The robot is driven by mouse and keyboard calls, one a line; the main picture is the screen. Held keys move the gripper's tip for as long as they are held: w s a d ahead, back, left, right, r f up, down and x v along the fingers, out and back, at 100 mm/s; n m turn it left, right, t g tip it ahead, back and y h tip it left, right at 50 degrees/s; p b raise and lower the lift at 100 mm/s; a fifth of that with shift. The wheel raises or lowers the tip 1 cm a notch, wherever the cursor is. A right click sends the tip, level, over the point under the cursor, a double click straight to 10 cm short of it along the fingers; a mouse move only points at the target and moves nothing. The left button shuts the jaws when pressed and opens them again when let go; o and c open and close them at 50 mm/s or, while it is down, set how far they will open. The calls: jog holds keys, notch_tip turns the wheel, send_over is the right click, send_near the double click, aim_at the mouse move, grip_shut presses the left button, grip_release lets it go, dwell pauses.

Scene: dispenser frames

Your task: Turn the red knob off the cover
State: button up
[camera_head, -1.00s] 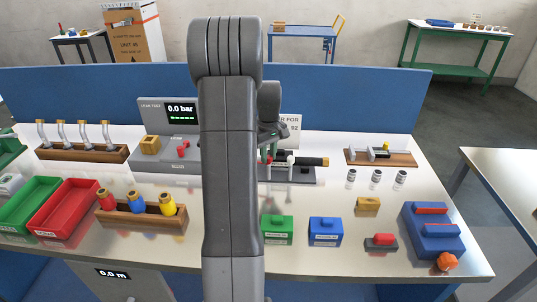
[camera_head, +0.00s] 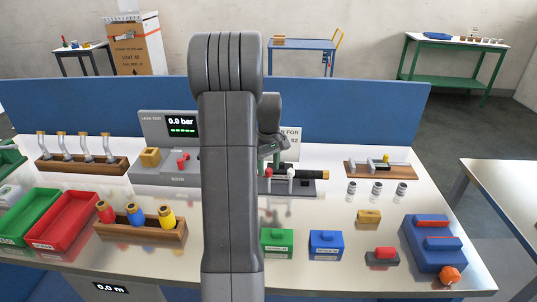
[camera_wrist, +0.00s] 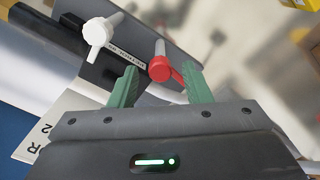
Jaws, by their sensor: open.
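The red knob (camera_wrist: 160,68) is a round-headed handle on a pale stem in the wrist view. It lies between the green fingertips of my open gripper (camera_wrist: 159,74), closer to the right finger. I cannot tell whether either finger touches it. A white knob (camera_wrist: 96,33) of similar shape stands to its left, outside the fingers, beside a dark bar with a label. In the head view the red knob (camera_head: 268,173) and the white knob (camera_head: 291,173) show small on a dark fixture (camera_head: 302,188). My gripper (camera_head: 273,163) is just above it there, partly hidden by my arm.
A black cylinder (camera_head: 313,175) lies on the same fixture, right of the white knob. A grey leak-test unit (camera_head: 150,128) with its own red handle (camera_head: 182,160) stands left of my arm.

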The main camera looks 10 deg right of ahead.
aim_at(269, 169)
notch_tip(269, 169, up, 13)
jog(key=b, duration=0.1)
jog(key=shift+r, duration=0.2)
jog(key=shift+f, duration=0.1)
notch_tip(269, 169, down, 14)
jog(key=shift+r+p, duration=0.1)
jog(key=shift+p, duration=0.5)
jog(key=shift+r, duration=0.1)
dwell(0.3)
